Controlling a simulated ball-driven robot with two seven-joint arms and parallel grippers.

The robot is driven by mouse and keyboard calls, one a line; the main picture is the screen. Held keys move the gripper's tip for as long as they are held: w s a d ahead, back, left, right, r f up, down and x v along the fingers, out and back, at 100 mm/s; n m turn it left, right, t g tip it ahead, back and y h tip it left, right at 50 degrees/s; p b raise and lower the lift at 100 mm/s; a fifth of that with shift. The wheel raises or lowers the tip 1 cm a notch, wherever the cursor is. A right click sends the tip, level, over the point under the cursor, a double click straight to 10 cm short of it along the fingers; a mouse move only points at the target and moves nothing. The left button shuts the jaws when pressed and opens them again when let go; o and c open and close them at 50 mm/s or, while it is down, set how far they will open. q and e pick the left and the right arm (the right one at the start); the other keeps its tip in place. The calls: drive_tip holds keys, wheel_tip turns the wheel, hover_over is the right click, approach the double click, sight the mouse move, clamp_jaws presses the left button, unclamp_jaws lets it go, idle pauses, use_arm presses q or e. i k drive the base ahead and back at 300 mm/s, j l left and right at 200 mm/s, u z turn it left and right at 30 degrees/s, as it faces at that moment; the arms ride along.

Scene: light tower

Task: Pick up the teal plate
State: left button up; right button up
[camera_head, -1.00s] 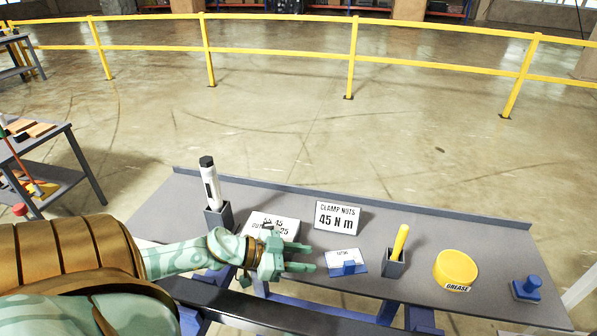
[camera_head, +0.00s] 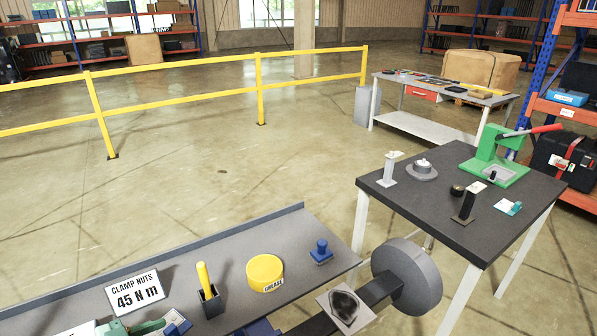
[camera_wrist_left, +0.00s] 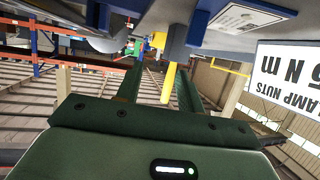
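A small teal piece (camera_head: 514,209) with a white part beside it lies near the right edge of the dark-topped table at right in the head view; it looks like the teal plate. My left gripper (camera_wrist_left: 157,88) is open in the wrist view, with two dark green fingers apart and nothing held between them. A yellow handle shows beyond the fingers. In the head view, part of my left gripper (camera_head: 145,327) shows at the bottom left over the grey bench, far from the teal piece. My right gripper is not in view.
The dark table (camera_head: 415,200) also bears a green press (camera_head: 492,165), a grey round base (camera_head: 421,171) and a black upright block (camera_head: 465,205). A grey disc (camera_head: 410,275) stands between it and the bench (camera_head: 225,245). The bench holds a grease tub (camera_head: 265,271) and a yellow-handled tool (camera_head: 204,277).

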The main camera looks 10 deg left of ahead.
sight(510, 208)
drive_tip(key=z, duration=1.05)
